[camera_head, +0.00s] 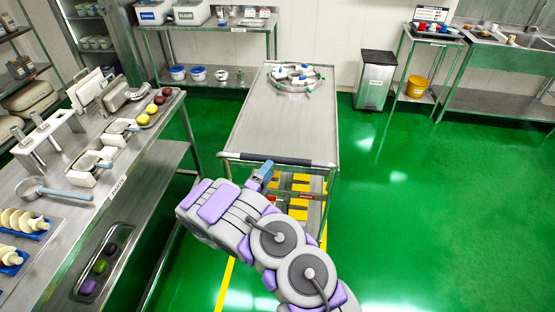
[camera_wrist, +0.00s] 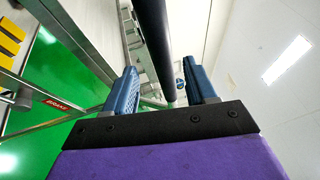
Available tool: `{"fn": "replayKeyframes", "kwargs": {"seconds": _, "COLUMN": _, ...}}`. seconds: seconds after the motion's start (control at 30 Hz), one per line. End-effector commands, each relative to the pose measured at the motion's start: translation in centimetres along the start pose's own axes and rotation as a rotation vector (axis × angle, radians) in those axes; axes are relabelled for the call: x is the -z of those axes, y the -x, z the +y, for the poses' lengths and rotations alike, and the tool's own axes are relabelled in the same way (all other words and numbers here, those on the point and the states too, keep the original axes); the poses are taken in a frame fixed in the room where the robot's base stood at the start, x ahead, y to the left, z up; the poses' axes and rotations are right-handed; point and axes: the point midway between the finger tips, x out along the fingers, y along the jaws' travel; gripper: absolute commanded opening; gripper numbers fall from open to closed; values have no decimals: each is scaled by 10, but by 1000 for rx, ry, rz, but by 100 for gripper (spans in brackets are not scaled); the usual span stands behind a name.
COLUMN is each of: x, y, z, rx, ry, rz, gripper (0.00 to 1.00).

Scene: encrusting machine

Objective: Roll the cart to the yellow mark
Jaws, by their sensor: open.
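The steel cart (camera_head: 285,125) stands in the middle of the head view, with a black handle bar (camera_head: 290,161) across its near end. My gripper (camera_head: 265,171) is at the left part of that bar. In the wrist view, its two blue fingers stand apart on either side of the dark bar (camera_wrist: 155,40), and I cannot tell whether they touch it. A red brake label (camera_wrist: 57,105) shows on the cart frame. A yellow line (camera_head: 225,284) runs on the floor at the cart's near left, partly hidden by my arm.
A round rack (camera_head: 294,78) with small items rests on the cart's far end. A workbench (camera_head: 60,195) with tools and dough stands on the left. A grey bin (camera_head: 375,80) and a sink table (camera_head: 490,70) stand at the back right. Green floor on the right is clear.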

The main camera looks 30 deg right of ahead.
Motion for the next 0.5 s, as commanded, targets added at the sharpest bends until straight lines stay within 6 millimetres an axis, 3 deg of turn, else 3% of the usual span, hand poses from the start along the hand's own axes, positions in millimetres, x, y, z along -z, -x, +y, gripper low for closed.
{"fn": "replayKeyframes", "kwargs": {"seconds": 0.23, "x": 1, "y": -47, "z": 0, "rx": 3, "ry": -4, "rz": 5, "gripper": 56}}
{"fn": "replayKeyframes", "kwargs": {"seconds": 0.5, "x": 0, "y": -71, "z": -1, "rx": 3, "ry": -1, "rz": 0, "gripper": 56}}
